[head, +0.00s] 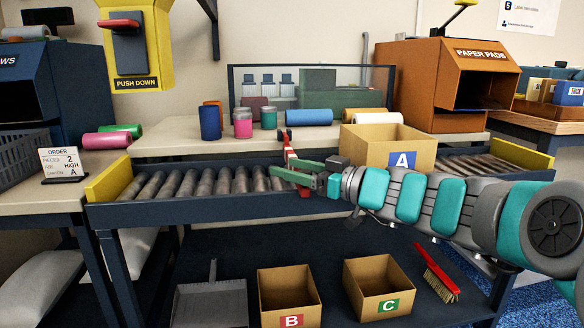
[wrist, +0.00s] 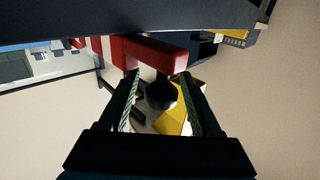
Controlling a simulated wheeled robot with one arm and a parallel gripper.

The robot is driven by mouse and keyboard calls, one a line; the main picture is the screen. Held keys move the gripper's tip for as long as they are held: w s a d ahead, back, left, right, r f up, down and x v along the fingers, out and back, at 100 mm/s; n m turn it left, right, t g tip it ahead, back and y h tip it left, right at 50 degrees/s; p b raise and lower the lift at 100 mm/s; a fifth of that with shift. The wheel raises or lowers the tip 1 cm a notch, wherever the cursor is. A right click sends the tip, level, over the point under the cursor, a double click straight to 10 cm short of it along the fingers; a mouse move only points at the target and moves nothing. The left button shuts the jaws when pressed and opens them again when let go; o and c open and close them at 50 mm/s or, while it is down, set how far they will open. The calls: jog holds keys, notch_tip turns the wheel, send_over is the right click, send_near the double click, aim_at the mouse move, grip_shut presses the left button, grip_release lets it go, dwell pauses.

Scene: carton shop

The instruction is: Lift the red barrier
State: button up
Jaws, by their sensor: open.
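The red barrier (head: 287,147) is a red and white bar over the roller conveyor in the head view. It stands tilted up, left of carton A. In the wrist view the barrier (wrist: 152,53) runs across the top, its plain red end just ahead of the fingertips. My gripper (head: 284,167) is at the barrier's lower part, its green fingers apart; I cannot tell whether they touch it. In the wrist view my gripper (wrist: 160,74) is open, with nothing held between the fingers. The fingers hide part of the barrier in the head view.
Carton A (head: 383,149) stands on the conveyor (head: 210,183) to the right. Coloured rolls and jars stand on the bench behind. Cartons B (head: 290,297) and C (head: 380,288), a dustpan (head: 210,301) and a brush (head: 436,273) are on the lower shelf. The left rollers are clear.

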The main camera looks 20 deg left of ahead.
jog(key=shift+a, duration=0.1)
grip_shut()
dwell(0.5)
dwell(0.9)
